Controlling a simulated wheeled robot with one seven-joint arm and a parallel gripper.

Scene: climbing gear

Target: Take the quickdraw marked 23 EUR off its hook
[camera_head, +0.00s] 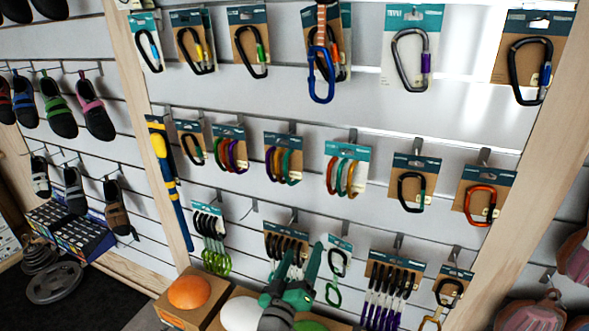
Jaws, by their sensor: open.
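Quickdraws hang on hooks along the bottom row of the slatted wall. A single quickdraw with a black top and green lower carabiner (335,292) hangs just right of my gripper. Others are a green-ended group (214,258), a dark group (285,240) partly hidden behind my gripper, a purple group (385,306) and one with a yellow end (433,322). An orange-and-blue piece (321,75) hangs in the top row. Price marks are too small to read, so I cannot tell which is 23 EUR. My gripper (303,249) is open, at bottom centre, with nothing visible between its fingers.
Carded carabiners (410,192) fill the upper rows on protruding hooks. Wooden uprights (515,165) flank the bay. Climbing shoes (57,105) hang at left. Boxes with an orange hold (189,292) stand below, beside my arm.

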